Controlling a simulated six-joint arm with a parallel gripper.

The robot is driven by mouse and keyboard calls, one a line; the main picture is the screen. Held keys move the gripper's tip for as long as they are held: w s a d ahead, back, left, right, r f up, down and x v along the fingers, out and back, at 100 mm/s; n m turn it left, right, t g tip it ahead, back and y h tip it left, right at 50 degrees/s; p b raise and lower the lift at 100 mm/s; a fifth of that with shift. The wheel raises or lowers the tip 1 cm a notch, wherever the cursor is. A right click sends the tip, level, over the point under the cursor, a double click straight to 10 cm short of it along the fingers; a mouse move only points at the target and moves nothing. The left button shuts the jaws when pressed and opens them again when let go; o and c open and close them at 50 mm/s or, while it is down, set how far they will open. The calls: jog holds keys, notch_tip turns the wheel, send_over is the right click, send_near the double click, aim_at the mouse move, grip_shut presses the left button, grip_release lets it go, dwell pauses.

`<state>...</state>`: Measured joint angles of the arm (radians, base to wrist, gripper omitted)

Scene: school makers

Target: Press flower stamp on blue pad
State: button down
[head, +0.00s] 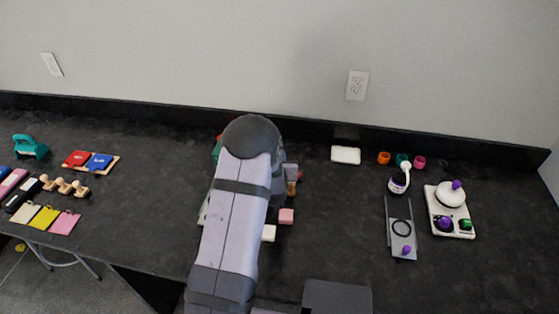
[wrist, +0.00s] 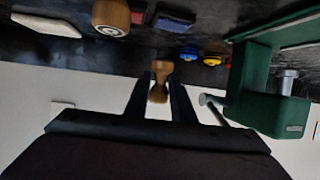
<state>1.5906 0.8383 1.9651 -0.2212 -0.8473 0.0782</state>
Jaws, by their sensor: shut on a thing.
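In the wrist view my gripper (wrist: 160,88) is shut on a small wooden stamp (wrist: 161,70), held upright between its two dark fingers. The stamp's printing face and any flower design cannot be made out. A dark blue pad (wrist: 175,20) lies on the table near the top of the wrist view, apart from the held stamp.
A green vise (wrist: 262,90) stands close right of my gripper in the wrist view. A larger round wooden piece (wrist: 110,17) is at top left. Pink (head: 287,216) and white (head: 268,233) blocks lie beside my arm. Red and blue pieces (head: 99,161) sit far left.

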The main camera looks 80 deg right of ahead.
jog(key=shift+w+d+f+b, duration=0.3)
jog(key=shift+w+d, duration=0.1)
jog(key=shift+d, duration=0.15)
jog(key=shift+r, duration=0.1)
jog(key=shift+f+b, duration=1.2)
jog(key=shift+f, duration=0.8)
jog(key=shift+a+f+b, duration=0.2)
jog(key=shift+f+b, duration=0.45)
jog(key=shift+b, duration=0.05)
dwell(0.6)
jog(key=shift+r+p, duration=1.7)
jog(key=shift+r, duration=0.85)
jog(key=shift+d, duration=0.1)
